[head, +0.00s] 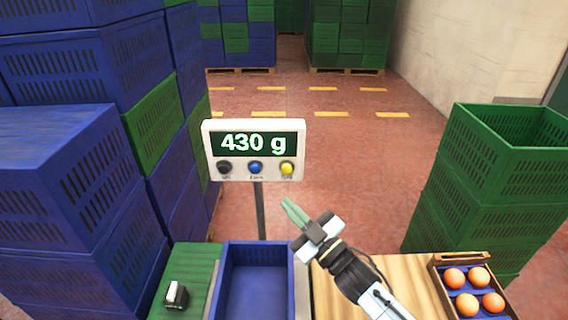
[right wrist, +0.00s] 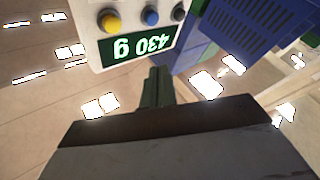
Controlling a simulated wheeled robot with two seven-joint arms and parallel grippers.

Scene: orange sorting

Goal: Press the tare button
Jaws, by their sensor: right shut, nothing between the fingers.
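The scale display (head: 254,150) stands on a post and reads 430 g. Below the reading is a row of buttons: black (head: 224,168), blue (head: 255,168) and yellow (head: 287,168). Their labels are too small to read surely. My right gripper (head: 288,203) is shut and empty, below the yellow button and apart from the panel. In the right wrist view, the display (right wrist: 145,45) appears upside down, with the yellow button (right wrist: 109,20) beyond and left of the shut fingertips (right wrist: 156,75). My left gripper is out of view.
A blue crate (head: 228,275) sits below the display, beside a green surface (head: 195,268) with a small black-and-white object (head: 176,295). A wooden tray (head: 439,272) of oranges lies at the right. Crate stacks stand on both sides (head: 60,170) (head: 470,195).

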